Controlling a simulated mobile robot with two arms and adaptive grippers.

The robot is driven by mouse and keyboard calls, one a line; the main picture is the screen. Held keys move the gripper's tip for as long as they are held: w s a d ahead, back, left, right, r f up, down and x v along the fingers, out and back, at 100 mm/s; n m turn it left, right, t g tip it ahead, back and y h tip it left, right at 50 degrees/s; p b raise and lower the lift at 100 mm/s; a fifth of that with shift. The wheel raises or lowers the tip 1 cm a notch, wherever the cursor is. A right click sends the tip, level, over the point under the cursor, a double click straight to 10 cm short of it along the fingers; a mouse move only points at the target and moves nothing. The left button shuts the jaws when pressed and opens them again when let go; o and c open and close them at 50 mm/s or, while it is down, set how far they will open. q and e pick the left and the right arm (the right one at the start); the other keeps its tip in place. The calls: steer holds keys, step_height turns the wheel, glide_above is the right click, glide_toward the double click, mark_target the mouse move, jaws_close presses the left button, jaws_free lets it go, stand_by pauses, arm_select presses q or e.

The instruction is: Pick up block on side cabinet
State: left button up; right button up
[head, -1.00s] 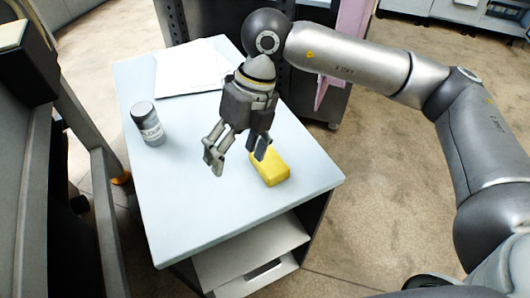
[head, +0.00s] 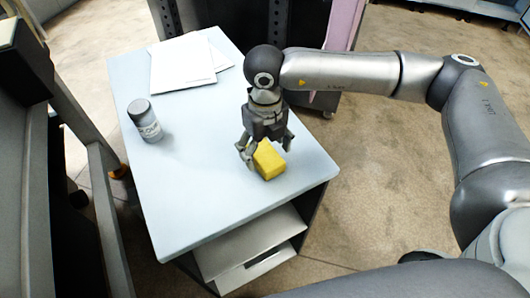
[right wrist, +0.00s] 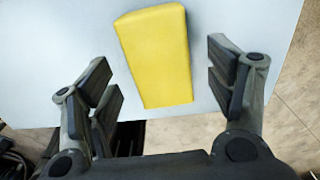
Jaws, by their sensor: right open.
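The yellow block (head: 269,160) lies on the light top of the side cabinet (head: 215,205), near its right front part. My right gripper (head: 264,153) is at the block in the head view, reaching down over it. In the right wrist view the block (right wrist: 156,55) lies between the two open fingers of the gripper (right wrist: 160,88), with a gap on each side. The fingers do not touch it there. My left gripper is not in view.
White papers (head: 182,65) lie at the back. Open shelves (head: 250,245) show below the top. The front left of the top is clear.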

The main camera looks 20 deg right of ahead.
steer(key=shift+f, duration=0.8)
steer(key=shift+w, duration=0.1)
steer(key=c, duration=1.3)
steer(key=shift+r, duration=0.1)
